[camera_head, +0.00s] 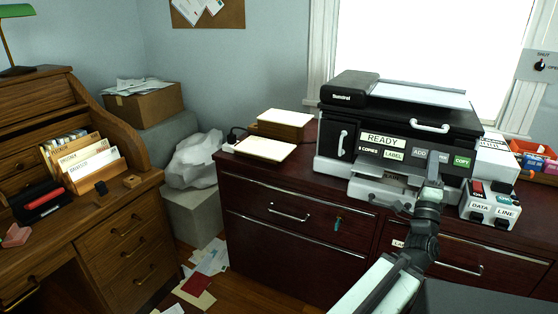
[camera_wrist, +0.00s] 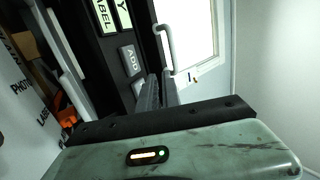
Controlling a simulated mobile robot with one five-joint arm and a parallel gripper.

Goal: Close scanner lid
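The black printer-scanner (camera_head: 345,145) stands on the dark red cabinet under the window. Its scanner lid (camera_head: 390,102) is the broad black top with a pale upper panel. It looks low and nearly level; I cannot tell whether it is fully down. A light curved handle (camera_head: 430,127) is on the printer's upper front, and a handle also shows in the wrist view (camera_wrist: 166,46). My gripper (camera_head: 433,168) is in front of the button panel, below the handle and apart from it. In the wrist view its fingers (camera_wrist: 158,92) are close together with nothing seen between them.
A grey switch box (camera_head: 490,204) marked DATA and LINE stands right of the printer. An orange bin (camera_head: 535,150) is farther right. A cream stack (camera_head: 265,148) lies to the left. The wooden desk (camera_head: 125,225) is at far left, with papers on the floor between.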

